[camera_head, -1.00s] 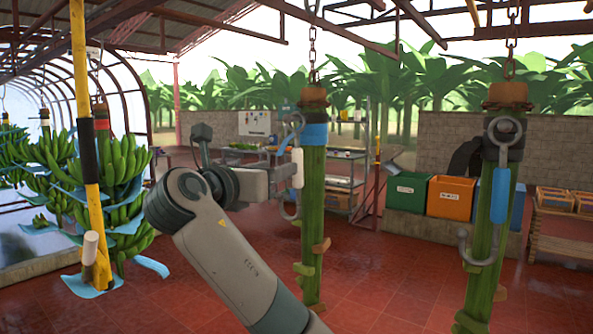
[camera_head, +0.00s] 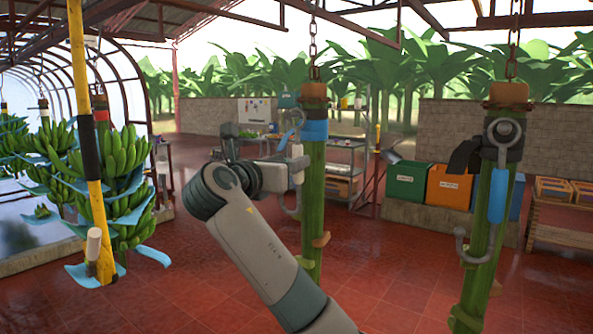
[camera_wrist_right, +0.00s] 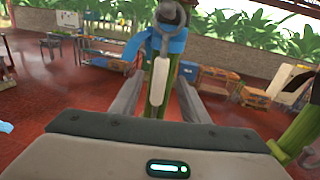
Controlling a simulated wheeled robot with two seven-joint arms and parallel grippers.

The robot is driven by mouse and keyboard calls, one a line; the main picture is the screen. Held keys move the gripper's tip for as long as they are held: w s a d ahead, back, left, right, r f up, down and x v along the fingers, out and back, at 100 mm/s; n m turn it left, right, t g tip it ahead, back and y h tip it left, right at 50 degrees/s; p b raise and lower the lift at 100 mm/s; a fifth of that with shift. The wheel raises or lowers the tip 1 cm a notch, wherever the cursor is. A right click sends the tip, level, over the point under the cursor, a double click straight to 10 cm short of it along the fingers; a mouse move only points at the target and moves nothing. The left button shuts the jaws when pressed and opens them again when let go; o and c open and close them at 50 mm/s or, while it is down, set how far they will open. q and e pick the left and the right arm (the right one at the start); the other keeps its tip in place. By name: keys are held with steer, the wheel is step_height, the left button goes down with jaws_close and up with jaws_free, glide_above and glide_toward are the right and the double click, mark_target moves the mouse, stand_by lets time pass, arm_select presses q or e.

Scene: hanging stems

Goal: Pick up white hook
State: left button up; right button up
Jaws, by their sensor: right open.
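The white hook is a grey metal hook with a white handle (camera_head: 297,151). It hangs against the middle green stem (camera_head: 313,205), by a blue band (camera_head: 314,130). In the right wrist view the white handle (camera_wrist_right: 160,74) stands upright between the two fingers, with the stem behind it. My right gripper (camera_head: 294,171) is open at the hook, with its fingers either side of the handle in the wrist view (camera_wrist_right: 159,88). I cannot tell whether either finger touches it. In the head view the gripper partly hides the handle. My left gripper is not in view.
A second stem with a blue-handled hook (camera_head: 497,195) hangs at the right. A yellow post (camera_head: 88,150) and banana bunches (camera_head: 125,160) are at the left. Green and orange crates (camera_head: 449,188) stand behind on a ledge. The red floor (camera_head: 200,290) is open.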

mark_target(296, 184)
steer(key=p+x, duration=0.1)
steer(key=x, duration=0.1)
steer(key=p+x, duration=0.1)
steer(key=shift+w+d+f, duration=0.2)
steer(key=shift+w+f, duration=0.05)
steer(key=shift+w, duration=0.05)
steer(key=shift+w+d+f+p, duration=0.15)
steer(key=shift+w+d+p, duration=0.15)
steer(key=shift+w, duration=0.25)
steer(key=shift+c, duration=0.7)
jaws_close()
